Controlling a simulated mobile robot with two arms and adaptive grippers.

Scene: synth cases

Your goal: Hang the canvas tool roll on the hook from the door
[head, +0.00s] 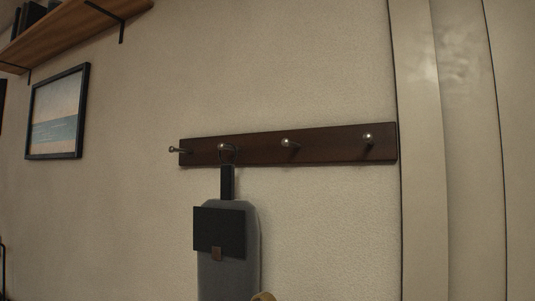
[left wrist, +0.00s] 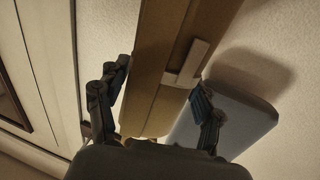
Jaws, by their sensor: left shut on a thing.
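The tan canvas tool roll (left wrist: 152,92) is long and has a pale tab across it in the left wrist view. My left gripper (left wrist: 157,105) is shut on it, with one dark finger on each side. In the head view only a small tan edge (head: 263,297), apparently the roll's, shows at the bottom, below the rack and in front of the grey bag. The dark wooden rack (head: 335,147) carries several metal pegs. The peg nearest the door side (head: 369,139) and the one beside it (head: 289,143) are bare. My right gripper is in neither view.
A grey bag (head: 228,275) with a black flap hangs by a black strap from the third peg from the door side (head: 225,147); the leftmost peg (head: 174,149) is bare. A pale door frame (head: 425,150) stands right of the rack. A picture (head: 57,112) and shelf (head: 70,32) are upper left.

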